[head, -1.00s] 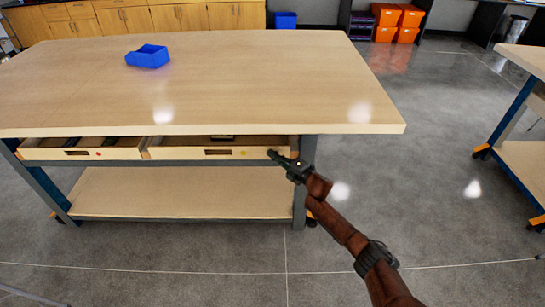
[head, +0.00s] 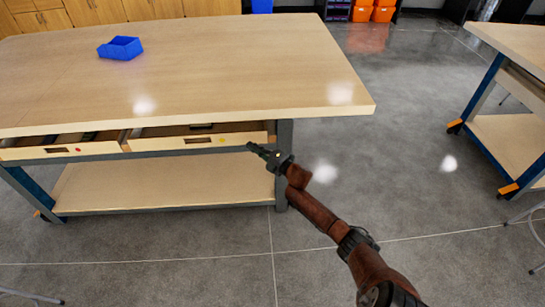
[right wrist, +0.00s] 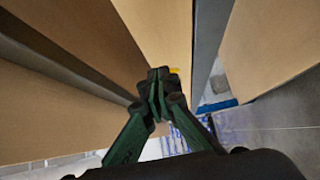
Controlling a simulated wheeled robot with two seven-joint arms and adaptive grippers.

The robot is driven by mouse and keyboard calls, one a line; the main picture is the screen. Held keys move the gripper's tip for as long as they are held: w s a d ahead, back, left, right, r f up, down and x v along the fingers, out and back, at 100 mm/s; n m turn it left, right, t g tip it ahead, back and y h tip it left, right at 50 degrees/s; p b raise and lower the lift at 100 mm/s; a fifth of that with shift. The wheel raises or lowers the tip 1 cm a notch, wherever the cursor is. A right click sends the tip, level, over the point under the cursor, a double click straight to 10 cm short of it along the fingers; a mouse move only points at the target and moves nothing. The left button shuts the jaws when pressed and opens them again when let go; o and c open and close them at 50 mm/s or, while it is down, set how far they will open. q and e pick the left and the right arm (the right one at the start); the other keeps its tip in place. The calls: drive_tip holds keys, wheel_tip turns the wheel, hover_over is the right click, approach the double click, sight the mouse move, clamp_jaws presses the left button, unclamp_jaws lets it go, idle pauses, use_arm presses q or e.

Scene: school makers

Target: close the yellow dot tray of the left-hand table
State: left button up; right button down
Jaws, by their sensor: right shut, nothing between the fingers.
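The yellow dot tray (head: 172,142) is the right-hand of two shallow wooden trays under the left-hand table (head: 190,60). It is pulled out, with part of its inside showing below the tabletop edge. Its yellow dot (head: 222,140) is right of the handle slot; a bit of yellow also shows in the right wrist view (right wrist: 174,70). My right gripper (head: 251,147) is shut and empty, just in front of the tray's right end. In the right wrist view its fingertips (right wrist: 158,76) overlap the tray front (right wrist: 160,30); contact cannot be told. My left gripper is not in view.
A red dot tray (head: 40,152) beside it is also partly out. A lower shelf (head: 165,185) spans the table legs. Another table (head: 510,50) stands at right, with clear floor (head: 400,130) between.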

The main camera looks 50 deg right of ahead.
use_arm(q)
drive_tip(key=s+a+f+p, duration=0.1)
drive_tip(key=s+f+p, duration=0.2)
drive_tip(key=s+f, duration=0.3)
use_arm(e)
drive_tip(key=s, duration=0.9)
drive_tip(key=shift+s+d+f, duration=0.15)
